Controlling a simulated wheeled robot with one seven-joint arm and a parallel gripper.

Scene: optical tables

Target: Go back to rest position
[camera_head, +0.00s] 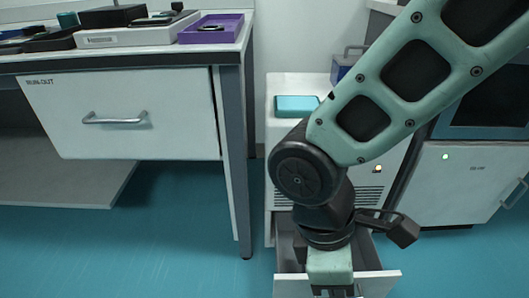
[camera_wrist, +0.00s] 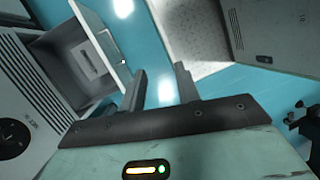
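My gripper (camera_wrist: 160,85) is open, with its two dark fingers apart and nothing between them in the wrist view. In the head view my arm reaches down from the upper right, and the gripper is at the bottom edge with its fingertips cut off. It hangs in front of an open drawer (camera_head: 376,284) of a white cabinet (camera_head: 285,150). In the wrist view the drawer (camera_wrist: 108,60) is pulled out to the left of the fingers, apart from them. A small pale rectangle (camera_wrist: 93,60) shows inside it.
A teal box (camera_head: 297,105) lies on the cabinet. At left stands a table with a closed drawer (camera_head: 120,115), a purple tray (camera_head: 212,27) and dark boxes on top. A white unit (camera_head: 470,180) stands at right. The blue floor (camera_head: 180,225) between is clear.

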